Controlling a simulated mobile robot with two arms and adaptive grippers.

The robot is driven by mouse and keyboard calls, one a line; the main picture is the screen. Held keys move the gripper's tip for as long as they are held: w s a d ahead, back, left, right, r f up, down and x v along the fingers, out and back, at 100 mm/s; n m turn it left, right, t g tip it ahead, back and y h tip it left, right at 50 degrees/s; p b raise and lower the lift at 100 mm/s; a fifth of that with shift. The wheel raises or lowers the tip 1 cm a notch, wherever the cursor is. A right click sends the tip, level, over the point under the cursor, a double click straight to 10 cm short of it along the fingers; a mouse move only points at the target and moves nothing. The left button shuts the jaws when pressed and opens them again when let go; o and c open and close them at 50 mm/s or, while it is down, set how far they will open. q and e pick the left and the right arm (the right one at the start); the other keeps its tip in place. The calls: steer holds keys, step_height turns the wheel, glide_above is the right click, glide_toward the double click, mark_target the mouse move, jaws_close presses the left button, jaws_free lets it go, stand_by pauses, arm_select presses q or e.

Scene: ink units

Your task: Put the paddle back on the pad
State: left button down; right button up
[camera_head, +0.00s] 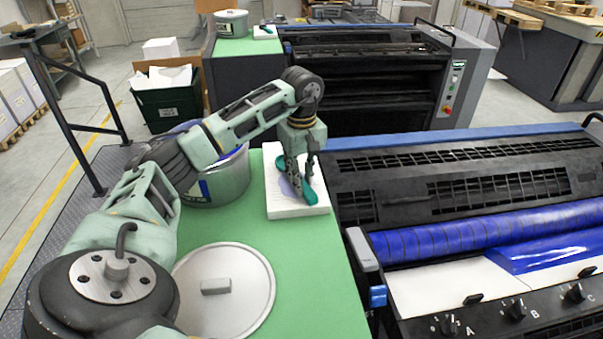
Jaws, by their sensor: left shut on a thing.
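The teal paddle (309,192) is between the fingers of my left gripper (300,172), which points down and is shut on it. One end of the paddle shows in front of the fingers, and a teal part shows behind them. The white pad (283,209) lies on the green table top (312,265), directly below the gripper. A bluish smear marks the pad's top. The paddle is over the pad in the picture; I cannot tell whether it touches it. My right gripper is out of view.
An ink tub (228,180) with blue ink stands left of the pad, partly behind my arm. A round grey lid (250,290) lies nearer on the green top. The press with its blue roller (480,232) borders the right side. Green surface between lid and pad is clear.

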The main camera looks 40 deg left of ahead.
arm_select(q)
steer(key=shift+f, duration=0.15)
steer(key=c, duration=1.6)
jaws_free()
steer(key=shift+w+r, duration=0.1)
steer(key=shift+r, duration=0.25)
step_height(320, 180, up, 7)
steer(key=shift+f+b, duration=0.15)
steer(key=shift+b, duration=1.1)
steer(key=shift+r+p, duration=0.75)
steer(key=shift+r, duration=1.6)
